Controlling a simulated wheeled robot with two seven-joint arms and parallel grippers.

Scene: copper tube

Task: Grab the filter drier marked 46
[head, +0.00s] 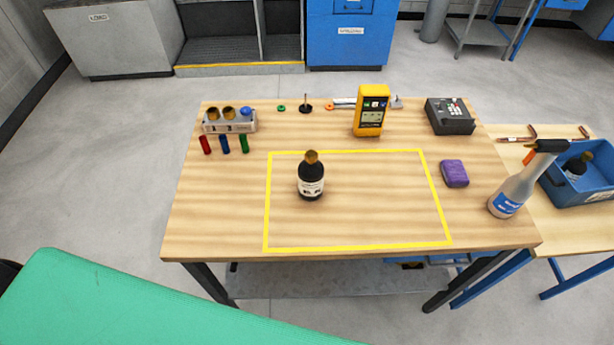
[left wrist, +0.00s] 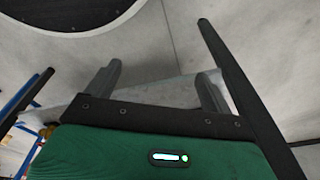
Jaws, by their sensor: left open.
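A dark bottle-shaped canister (head: 311,184) with a copper-coloured top and a pale label stands upright inside the yellow outline on the wooden table. It looks like a filter drier, but its marking is too small to read. A similar dark canister (head: 577,167) with a pale label sits in the blue bin at the right, partly hidden by the bin wall. My right gripper is not in view.
The table (head: 220,225) carries a rack (head: 229,127), red, blue and green cylinders, a yellow meter (head: 371,111), a dark box (head: 450,117), a purple block (head: 454,173) and a spray bottle (head: 512,193). The blue bin (head: 590,190) is on a side table. The outlined area is otherwise clear.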

